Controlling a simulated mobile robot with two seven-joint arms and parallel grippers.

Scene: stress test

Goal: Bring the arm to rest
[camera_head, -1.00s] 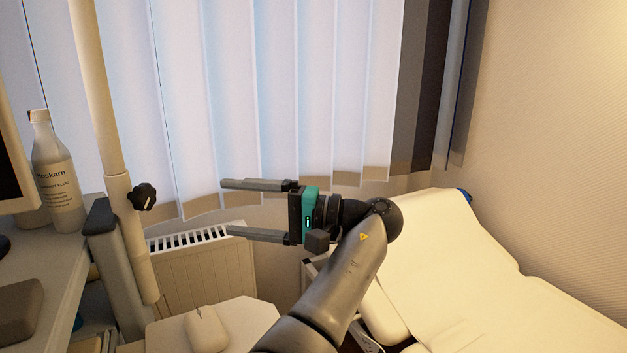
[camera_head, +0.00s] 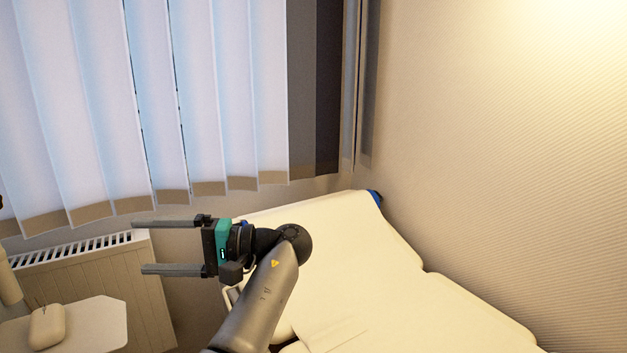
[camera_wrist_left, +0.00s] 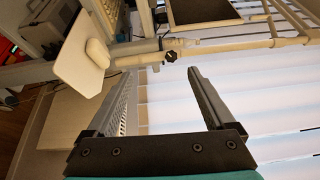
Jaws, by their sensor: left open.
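My left gripper (camera_head: 158,246) is open and empty in the head view. Its two parallel fingers point left, wide apart, in front of the wall below the blinds. My left arm rises from the bottom of the picture, in front of the cream couch. In the left wrist view the two fingers of my left gripper (camera_wrist_left: 158,85) also stand apart with nothing between them. My right gripper is in neither view.
A cream couch (camera_head: 340,260) fills the lower right, beside a ribbed wall. Vertical blinds (camera_head: 160,100) hang behind. A radiator (camera_head: 110,285) and a small shelf (camera_head: 95,325) bearing a computer mouse (camera_head: 47,327) are at lower left. A pole clamp (camera_wrist_left: 170,56) shows in the left wrist view.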

